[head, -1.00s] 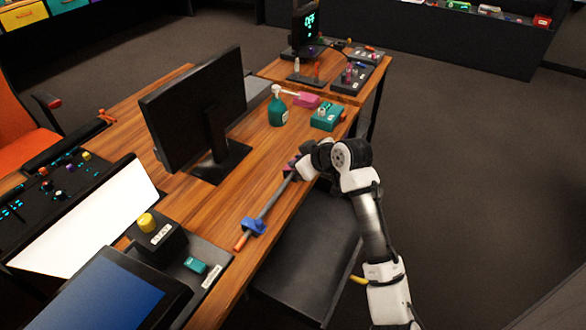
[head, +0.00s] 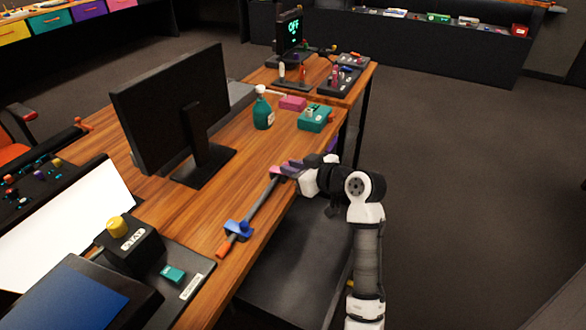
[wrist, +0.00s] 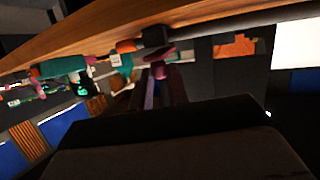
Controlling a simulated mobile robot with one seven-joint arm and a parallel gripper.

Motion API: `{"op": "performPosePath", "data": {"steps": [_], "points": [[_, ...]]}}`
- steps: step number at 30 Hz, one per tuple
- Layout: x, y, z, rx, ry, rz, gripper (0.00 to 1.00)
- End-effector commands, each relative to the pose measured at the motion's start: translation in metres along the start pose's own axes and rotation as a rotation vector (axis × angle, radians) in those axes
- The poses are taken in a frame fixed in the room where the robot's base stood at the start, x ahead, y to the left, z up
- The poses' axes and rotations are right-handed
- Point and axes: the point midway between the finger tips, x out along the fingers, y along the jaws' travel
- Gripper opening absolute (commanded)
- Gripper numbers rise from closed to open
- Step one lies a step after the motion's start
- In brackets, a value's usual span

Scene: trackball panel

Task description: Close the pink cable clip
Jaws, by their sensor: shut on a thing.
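A grey cable (head: 258,203) lies along the front edge of the wooden desk, with an orange end. A blue clip (head: 240,229) sits around or on it near that end. The pink cable clip (head: 276,171) is at the far end of the visible cable, partly hidden by my gripper (head: 289,168). In the wrist view the pink clip (wrist: 158,69) shows at the tips of my gripper (wrist: 160,80), below the desk edge. My fingers are closed on it. Whether the clip's jaw is fully closed cannot be told.
A monitor (head: 175,110) stands behind the cable. A green spray bottle (head: 263,113), a pink block (head: 292,103) and a teal box (head: 314,119) stand beyond my gripper. A black box with a yellow button (head: 117,227) is at the front left. Open floor lies right of the desk.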

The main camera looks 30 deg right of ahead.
Motion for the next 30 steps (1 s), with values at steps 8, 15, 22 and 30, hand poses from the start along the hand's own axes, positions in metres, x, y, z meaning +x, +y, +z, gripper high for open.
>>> {"op": "performPosePath", "data": {"steps": [8,15,22,30], "points": [[0.0,0.001,-0.002,-0.001,0.004,0.003,0.27],[0.0,0.0,-0.001,-0.001,0.002,0.001,0.39],[-0.006,0.001,0.0,0.0,0.002,0.002,0.39],[-0.058,0.001,0.001,-0.001,0.004,0.005,0.39]]}}
